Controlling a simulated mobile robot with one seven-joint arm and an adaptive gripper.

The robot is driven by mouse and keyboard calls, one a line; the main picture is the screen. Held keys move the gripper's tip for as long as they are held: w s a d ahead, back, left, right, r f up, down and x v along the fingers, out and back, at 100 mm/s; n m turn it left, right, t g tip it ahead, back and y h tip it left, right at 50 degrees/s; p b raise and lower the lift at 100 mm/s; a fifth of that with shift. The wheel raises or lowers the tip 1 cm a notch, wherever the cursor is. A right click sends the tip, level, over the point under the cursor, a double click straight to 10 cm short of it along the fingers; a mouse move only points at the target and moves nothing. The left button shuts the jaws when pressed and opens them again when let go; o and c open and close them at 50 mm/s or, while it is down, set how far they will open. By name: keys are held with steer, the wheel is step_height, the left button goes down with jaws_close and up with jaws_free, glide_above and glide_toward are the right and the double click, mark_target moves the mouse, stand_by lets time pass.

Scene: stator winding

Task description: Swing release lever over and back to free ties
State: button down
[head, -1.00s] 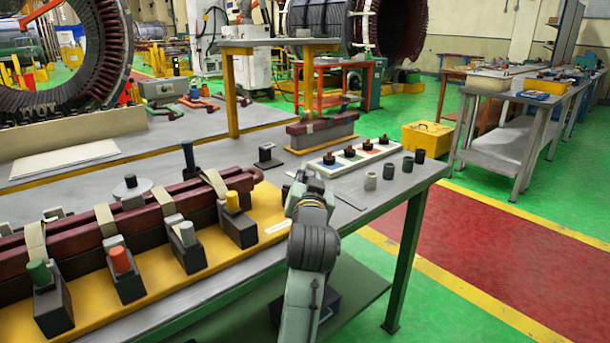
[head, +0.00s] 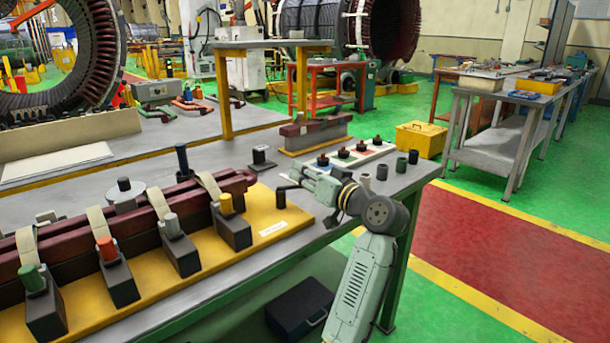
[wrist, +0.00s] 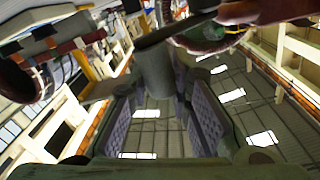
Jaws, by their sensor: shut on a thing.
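Two long maroon bars (head: 90,225) lie along the yellow base plate (head: 205,262). Tan ties (head: 160,203) loop over them to dark blocks with green, orange, grey and yellow caps. A dark upright lever (head: 182,158) stands behind the bars; whether it is the release lever I cannot tell.
A small dark stand (head: 260,157) is on the table behind my gripper. A tray with several dark knobs (head: 343,153) and several small cups (head: 401,165) stand to the right. Another maroon bar piece (head: 315,130) lies at the back. The aisle at right is clear.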

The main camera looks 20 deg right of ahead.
stand_by(0.4)
steer(key=c, duration=1.4)
jaws_free()
steer(key=shift+c, duration=0.2)
steer(key=v, duration=1.2)
steer(key=shift+d, duration=0.1)
